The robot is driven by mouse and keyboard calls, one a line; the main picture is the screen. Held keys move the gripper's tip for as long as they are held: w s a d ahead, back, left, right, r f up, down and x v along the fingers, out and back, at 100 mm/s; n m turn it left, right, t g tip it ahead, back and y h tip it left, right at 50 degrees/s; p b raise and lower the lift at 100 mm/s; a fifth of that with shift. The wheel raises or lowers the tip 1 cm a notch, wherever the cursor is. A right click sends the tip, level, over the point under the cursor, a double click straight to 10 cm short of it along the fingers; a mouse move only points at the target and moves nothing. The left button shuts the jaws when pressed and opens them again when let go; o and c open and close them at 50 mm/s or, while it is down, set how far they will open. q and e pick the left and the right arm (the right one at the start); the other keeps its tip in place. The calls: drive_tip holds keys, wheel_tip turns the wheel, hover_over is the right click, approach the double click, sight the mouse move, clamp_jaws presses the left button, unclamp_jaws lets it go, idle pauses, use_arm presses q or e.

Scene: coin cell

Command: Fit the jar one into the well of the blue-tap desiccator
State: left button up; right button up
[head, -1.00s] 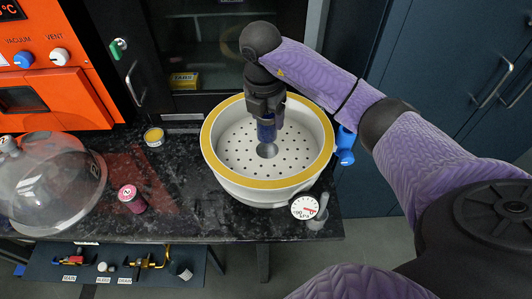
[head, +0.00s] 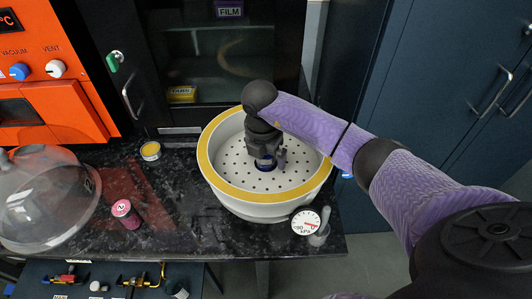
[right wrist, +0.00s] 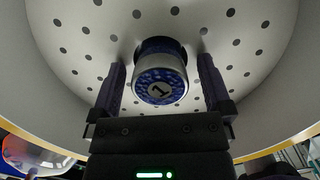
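The blue-tap desiccator is a white bowl with a yellow rim (head: 208,165) and a perforated plate (head: 235,165); a bit of its blue tap (head: 346,175) shows behind my arm. Jar one (right wrist: 160,82), blue with a "1" on its lid, stands upright at the plate's central well, whose dark edge shows around its far side. Its blue body also shows in the head view (head: 264,164). How deep it sits is hidden. My right gripper (head: 266,160) is over it, open, with fingers on both sides and gaps to the jar in the right wrist view (right wrist: 163,80). My left gripper is out of view.
A clear dome lid (head: 45,200) and a pink-topped jar (head: 124,212) stand on the dark bench at left. A small yellow-rimmed tin (head: 150,151) is behind them. A dial gauge (head: 306,221) sits at the bowl's front right.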

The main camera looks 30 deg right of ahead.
wheel_tip(320, 180, up, 12)
drive_tip(key=a+p, duration=0.1)
drive_tip(key=p, duration=0.2)
drive_tip(key=shift+s+a, duration=0.15)
drive_tip(key=shift+s, duration=0.2)
drive_tip(key=shift+r, duration=0.1)
